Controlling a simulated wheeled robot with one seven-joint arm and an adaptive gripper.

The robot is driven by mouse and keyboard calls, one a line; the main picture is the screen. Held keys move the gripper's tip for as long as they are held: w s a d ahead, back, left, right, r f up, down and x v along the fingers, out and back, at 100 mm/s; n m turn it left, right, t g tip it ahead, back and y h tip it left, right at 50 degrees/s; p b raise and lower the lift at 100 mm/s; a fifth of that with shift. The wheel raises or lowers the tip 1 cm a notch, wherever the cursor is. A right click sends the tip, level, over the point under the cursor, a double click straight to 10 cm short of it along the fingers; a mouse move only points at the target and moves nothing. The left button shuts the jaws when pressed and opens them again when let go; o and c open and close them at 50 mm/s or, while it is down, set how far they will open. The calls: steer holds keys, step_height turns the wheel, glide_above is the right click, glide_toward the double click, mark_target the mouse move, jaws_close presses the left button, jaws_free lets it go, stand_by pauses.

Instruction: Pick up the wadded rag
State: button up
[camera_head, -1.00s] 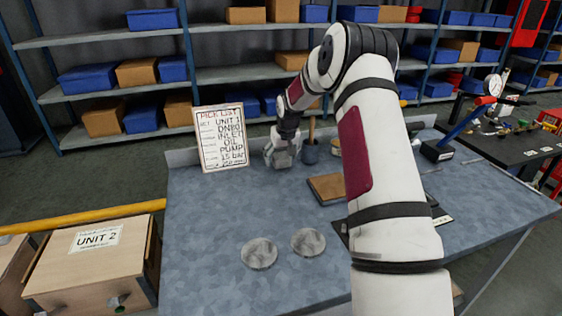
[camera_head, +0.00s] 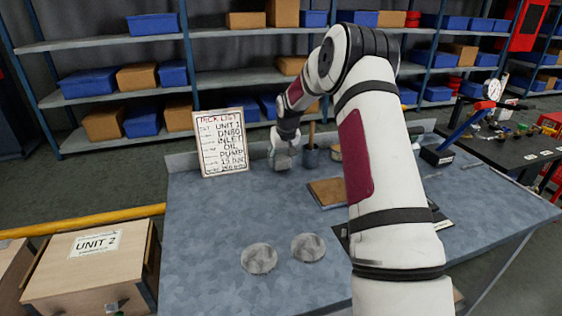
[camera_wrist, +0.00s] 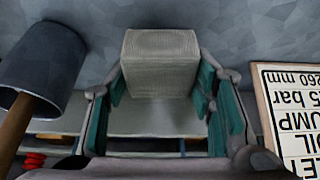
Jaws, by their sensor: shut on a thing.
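My gripper (camera_wrist: 160,95) is shut on the wadded rag (camera_wrist: 160,62), a grey, boxy bundle with a woven texture. The green finger pads lie along its left and right sides in the wrist view. In the head view my gripper (camera_head: 283,148) points down near the back edge of the blue-grey workbench (camera_head: 210,225), and the rag (camera_head: 284,161) shows small and pale at its tip. I cannot tell whether the rag touches the bench top.
A brown block (camera_head: 327,191) and two grey discs (camera_head: 259,258) (camera_head: 308,247) lie nearer. The left bench area is clear.

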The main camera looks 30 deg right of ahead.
step_height(320, 180, up, 2)
steer(key=shift+r, duration=0.25)
steer(key=s, duration=0.5)
steer(key=s+p, duration=0.1)
steer(key=s, duration=0.4)
steer(key=s+r, duration=0.1)
steer(key=s, duration=0.5)
steer(key=shift+a+r, duration=0.1)
steer(key=shift+a, duration=0.1)
steer(key=o, duration=0.4)
steer(key=c, duration=0.4)
steer(key=shift+s+p, duration=0.1)
steer(key=shift+p, duration=0.25)
